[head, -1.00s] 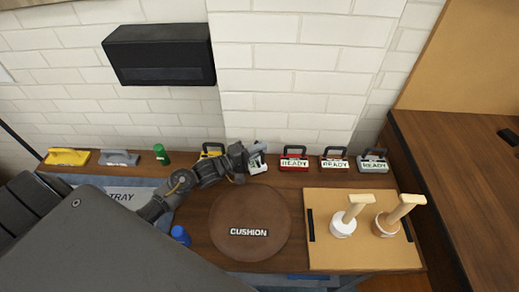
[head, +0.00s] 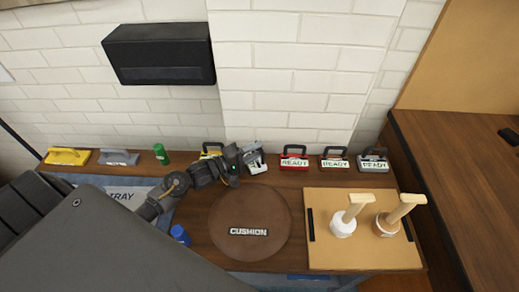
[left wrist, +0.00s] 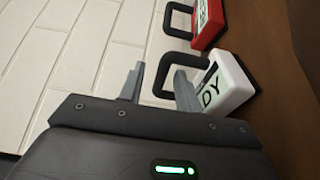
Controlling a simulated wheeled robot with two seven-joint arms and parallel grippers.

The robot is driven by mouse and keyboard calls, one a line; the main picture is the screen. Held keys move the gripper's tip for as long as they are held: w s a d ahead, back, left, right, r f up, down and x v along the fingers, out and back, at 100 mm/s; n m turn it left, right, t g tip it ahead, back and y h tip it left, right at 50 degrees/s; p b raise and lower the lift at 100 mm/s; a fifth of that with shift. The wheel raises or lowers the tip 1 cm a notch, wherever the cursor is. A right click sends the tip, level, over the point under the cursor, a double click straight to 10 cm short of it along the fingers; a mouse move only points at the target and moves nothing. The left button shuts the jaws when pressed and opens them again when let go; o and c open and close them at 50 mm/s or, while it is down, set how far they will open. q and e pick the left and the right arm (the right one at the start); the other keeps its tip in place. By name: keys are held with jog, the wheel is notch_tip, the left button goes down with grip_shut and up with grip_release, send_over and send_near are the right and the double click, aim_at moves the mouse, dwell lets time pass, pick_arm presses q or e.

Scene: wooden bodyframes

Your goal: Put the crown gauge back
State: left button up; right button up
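A row of handled blocks stands along the wall; I cannot tell by name which one is the crown gauge. My left gripper (head: 246,154) is at a white block (head: 257,166) with a black handle and a READY label. In the left wrist view the two fingers (left wrist: 158,84) are apart, close to the black loop handle of the white block (left wrist: 228,86). The fingers do not appear closed on it. The white block rests on the table, turned a little compared with its neighbours. My right gripper is not in view.
Red (head: 294,162), brown (head: 334,163) and grey (head: 373,163) READY blocks stand to the right. A yellow block (head: 210,154) is behind my arm. A round cushion (head: 250,208) and a board (head: 362,256) with two wooden-handled tools lie in front. A green cylinder (head: 161,156) stands left.

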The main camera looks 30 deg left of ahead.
pick_arm(q)
jog(key=b+v, duration=0.1)
jog(key=v, duration=0.9)
jog(key=shift+s+a, duration=0.1)
